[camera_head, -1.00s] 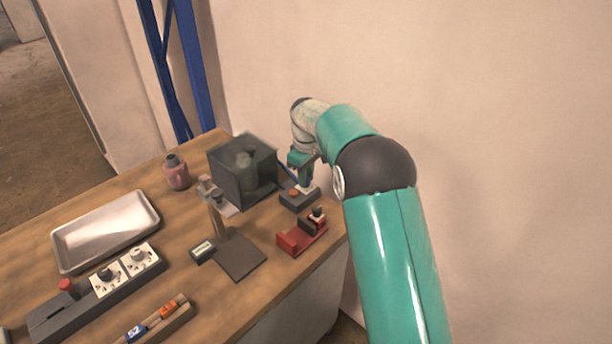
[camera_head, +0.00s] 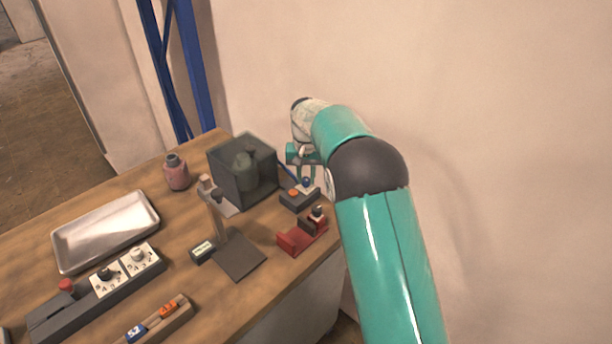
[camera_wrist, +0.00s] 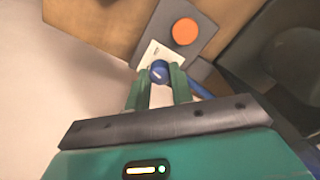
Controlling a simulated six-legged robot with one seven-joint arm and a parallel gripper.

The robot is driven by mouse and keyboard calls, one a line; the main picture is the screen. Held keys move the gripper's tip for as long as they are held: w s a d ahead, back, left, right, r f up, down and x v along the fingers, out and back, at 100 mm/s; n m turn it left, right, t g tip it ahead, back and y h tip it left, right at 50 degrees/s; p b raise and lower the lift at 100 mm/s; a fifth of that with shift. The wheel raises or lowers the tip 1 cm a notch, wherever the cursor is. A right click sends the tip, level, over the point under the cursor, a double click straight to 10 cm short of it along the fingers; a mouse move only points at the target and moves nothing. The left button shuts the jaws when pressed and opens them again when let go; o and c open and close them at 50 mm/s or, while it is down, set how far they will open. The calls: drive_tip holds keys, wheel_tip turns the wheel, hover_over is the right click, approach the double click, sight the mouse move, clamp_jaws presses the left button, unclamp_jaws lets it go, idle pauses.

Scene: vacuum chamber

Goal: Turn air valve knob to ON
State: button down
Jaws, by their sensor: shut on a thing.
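The air valve knob is a small blue knob (camera_wrist: 160,72) beside a white label plate (camera_wrist: 151,52), on a dark grey box with an orange button. In the head view the blue knob (camera_head: 307,182) shows at the right back of the table. My gripper (camera_wrist: 160,78) points down at it, with one green fingertip on each side, shut on the knob. In the head view my gripper (camera_head: 306,173) is above the box, its fingertips small and hard to make out. The label's lettering is too small to read, so the knob's setting cannot be told.
The orange button (camera_wrist: 185,31) sits close to the knob. A dark translucent chamber (camera_head: 240,170) stands just left of the box. A red holder (camera_head: 300,238) lies in front of it. A metal tray (camera_head: 70,262) and a panel with dials (camera_head: 150,270) are farther left.

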sight(306, 179)
drive_tip(key=m, duration=0.5)
drive_tip(key=shift+m, duration=0.3)
idle(0.4)
drive_tip(key=c, duration=1.2)
unclamp_jaws()
wheel_tip(306, 179, up, 14)
